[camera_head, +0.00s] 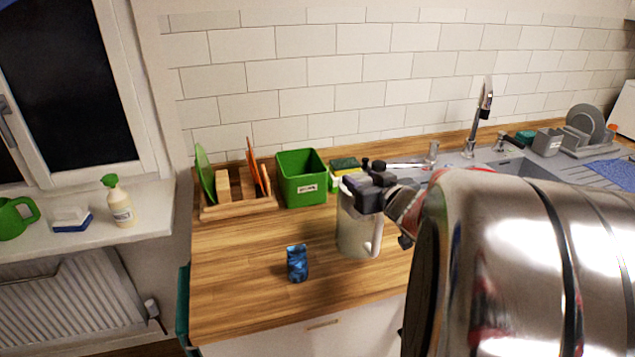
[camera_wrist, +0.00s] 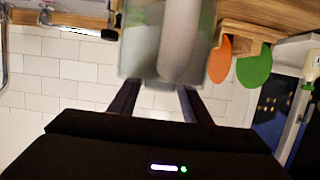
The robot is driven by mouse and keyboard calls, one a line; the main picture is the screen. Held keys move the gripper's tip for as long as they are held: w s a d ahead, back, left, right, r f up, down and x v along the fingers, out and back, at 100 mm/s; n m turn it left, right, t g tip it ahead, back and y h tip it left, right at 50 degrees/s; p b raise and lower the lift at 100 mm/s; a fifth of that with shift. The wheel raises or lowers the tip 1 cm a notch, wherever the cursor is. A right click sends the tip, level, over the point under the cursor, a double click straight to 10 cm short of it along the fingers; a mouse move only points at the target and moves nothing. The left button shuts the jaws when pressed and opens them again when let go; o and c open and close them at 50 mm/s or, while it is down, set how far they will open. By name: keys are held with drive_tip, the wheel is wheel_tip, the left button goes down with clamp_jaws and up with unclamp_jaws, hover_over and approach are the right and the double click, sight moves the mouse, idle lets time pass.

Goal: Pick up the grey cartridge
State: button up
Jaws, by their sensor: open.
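A grey container with a pale handle (camera_head: 352,232) stands upright on the wooden counter; I cannot tell whether it is the grey cartridge or a jug. No other thing is clearly a grey cartridge. My gripper (camera_head: 372,192) is over the container's upper part and hides its top. In the wrist view, which is upside down, the grey container (camera_wrist: 142,45) is close and blurred in front of the fingers, its handle facing me. The fingers (camera_wrist: 158,98) are apart, and the container hides their tips. I cannot tell whether they touch it.
A blue patterned can (camera_head: 297,263) stands near the front edge. A green bin (camera_head: 302,178) and a wooden rack (camera_head: 238,205) with boards stand behind. The sink and tap (camera_head: 478,115) are at the right. Counter left of the can is clear.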

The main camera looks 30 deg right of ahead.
clamp_jaws()
idle(0.5)
drive_tip(key=shift+r, duration=5.05)
